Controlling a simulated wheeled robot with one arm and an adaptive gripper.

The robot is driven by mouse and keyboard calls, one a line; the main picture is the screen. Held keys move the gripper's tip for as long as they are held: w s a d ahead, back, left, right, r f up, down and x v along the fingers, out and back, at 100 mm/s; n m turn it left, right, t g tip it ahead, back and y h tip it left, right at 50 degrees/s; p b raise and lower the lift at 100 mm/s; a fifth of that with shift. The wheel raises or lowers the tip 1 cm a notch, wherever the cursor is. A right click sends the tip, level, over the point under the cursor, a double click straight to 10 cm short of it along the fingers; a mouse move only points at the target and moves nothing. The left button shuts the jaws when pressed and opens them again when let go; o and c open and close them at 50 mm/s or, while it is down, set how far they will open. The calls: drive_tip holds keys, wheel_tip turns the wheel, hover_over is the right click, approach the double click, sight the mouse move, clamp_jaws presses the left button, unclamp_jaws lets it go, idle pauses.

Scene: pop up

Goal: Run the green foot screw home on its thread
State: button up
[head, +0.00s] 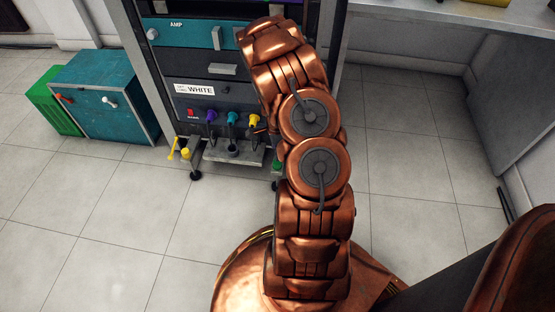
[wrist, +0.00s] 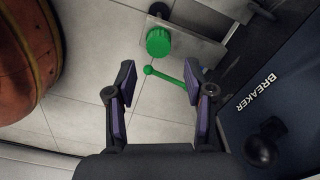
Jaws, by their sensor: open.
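The green foot screw shows in the wrist view as a round knurled green knob (wrist: 159,42) with a thin green bar (wrist: 172,77) that ends in a small ball. In the head view only a small green part (head: 277,164) shows beside my arm, at the rack's right front foot. My gripper (wrist: 165,88) is open, with its two purple-padded fingers on either side of the green bar in the picture. The knob lies beyond the fingertips. I cannot tell whether a finger touches the bar. In the head view my arm hides the gripper.
The rack (head: 215,98) has colored plugs and cables at its front. A yellow foot screw (head: 185,153) stands at its left foot. A dark panel marked BREAKER (wrist: 268,110) is close right of the gripper. A teal cabinet (head: 105,92) and green crate (head: 52,100) stand left. Open floor lies in front.

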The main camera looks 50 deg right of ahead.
wheel_tip(320, 180, down, 8)
drive_tip(key=b, duration=0.3)
drive_tip(key=shift+a+r, duration=0.1)
drive_tip(key=shift+r, duration=0.25)
clamp_jaws()
drive_tip(key=m, duration=1.1)
drive_tip(key=shift+s, duration=0.1)
drive_tip(key=m, duration=0.5)
drive_tip(key=shift+c, duration=0.5)
unclamp_jaws()
drive_tip(key=shift+o, duration=0.3)
